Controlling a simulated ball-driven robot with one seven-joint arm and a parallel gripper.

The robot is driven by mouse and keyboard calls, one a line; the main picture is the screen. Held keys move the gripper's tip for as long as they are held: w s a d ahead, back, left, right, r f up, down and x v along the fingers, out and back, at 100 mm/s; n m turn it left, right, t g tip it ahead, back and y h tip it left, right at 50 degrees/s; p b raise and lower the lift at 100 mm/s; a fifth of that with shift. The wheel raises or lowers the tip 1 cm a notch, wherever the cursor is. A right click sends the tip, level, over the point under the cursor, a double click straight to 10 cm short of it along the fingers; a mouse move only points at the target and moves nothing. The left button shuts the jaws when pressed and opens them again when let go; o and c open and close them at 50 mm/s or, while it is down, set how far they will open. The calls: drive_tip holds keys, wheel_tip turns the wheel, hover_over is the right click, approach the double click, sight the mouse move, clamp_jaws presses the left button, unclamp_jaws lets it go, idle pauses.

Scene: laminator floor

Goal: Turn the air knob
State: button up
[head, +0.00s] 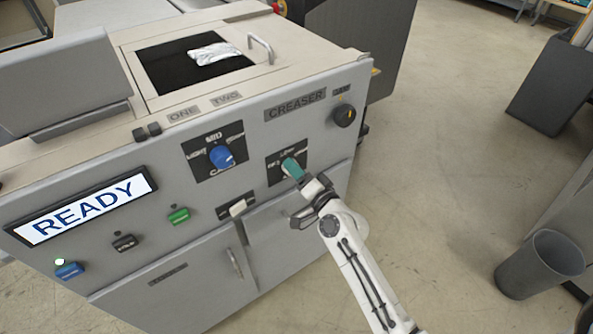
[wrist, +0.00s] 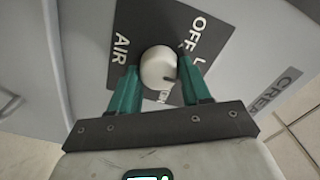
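The air knob (wrist: 158,67) is a rounded, cream-white knob on a dark plate (wrist: 141,22) lettered AIR and OFF; the other lettering is partly hidden. In the wrist view my gripper (wrist: 157,72) has a green finger on each side of the knob. Both fingertips appear to touch its sides, with no clear gap. A small dark mark shows on the knob's right side. In the head view my gripper (head: 292,169) is at the same plate (head: 274,172) below the CREASER label and hides the knob.
A blue knob (head: 221,157) on its own plate is to the left. A black knob (head: 344,115) is up to the right. A white switch (head: 238,207) lies below left. A READY screen (head: 83,207) is at far left. A grey bin (head: 539,264) stands on the open floor.

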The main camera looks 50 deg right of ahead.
drive_tip(key=o, duration=0.4)
drive_tip(key=shift+s, duration=0.1)
drive_tip(key=shift+b+v, duration=1.55)
drive_tip(key=shift+v, duration=3.75)
drive_tip(key=shift+a, duration=0.1)
